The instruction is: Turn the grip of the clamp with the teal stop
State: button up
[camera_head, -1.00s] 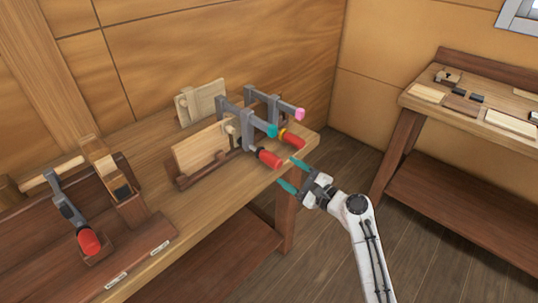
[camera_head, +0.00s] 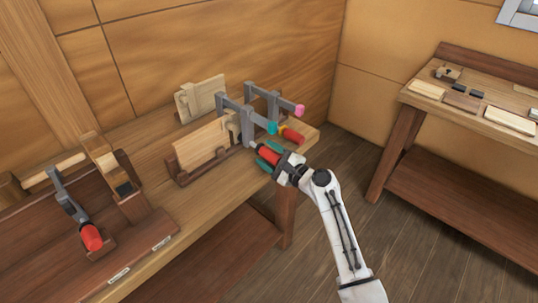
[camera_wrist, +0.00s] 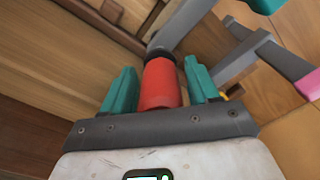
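The clamp with the teal stop (camera_head: 272,127) is on the workbench, its grey bar (camera_head: 240,111) reaching over the wooden boards. Its red grip (camera_head: 268,155) points toward the bench's front edge; it also shows in the wrist view (camera_wrist: 160,84). My gripper (camera_head: 270,157) is at this grip, with one teal finger on each side of it. The teal stop is partly cut off at the top of the wrist view.
A second clamp with a pink stop (camera_head: 299,110) and a red grip (camera_head: 292,135) stands just right of it. The floor (camera_head: 330,160) right of the bench is clear.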

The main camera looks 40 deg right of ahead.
jog(key=c, duration=0.9)
jog(key=shift+f+n+b, duration=0.1)
jog(key=shift+n+b, duration=0.2)
jog(key=shift+b, duration=0.1)
jog(key=n+b, duration=0.3)
jog(key=shift+f+n, duration=0.15)
jog(key=shift+n, duration=0.15)
jog(key=n+b, duration=0.2)
jog(key=b, duration=0.1)
jog(key=shift+n, duration=0.4)
jog(key=shift+n+b, duration=0.7)
jog(key=shift+n, duration=0.2)
jog(key=shift+a+r, duration=0.1)
jog(key=shift+r, duration=0.15)
jog(key=o, duration=1)
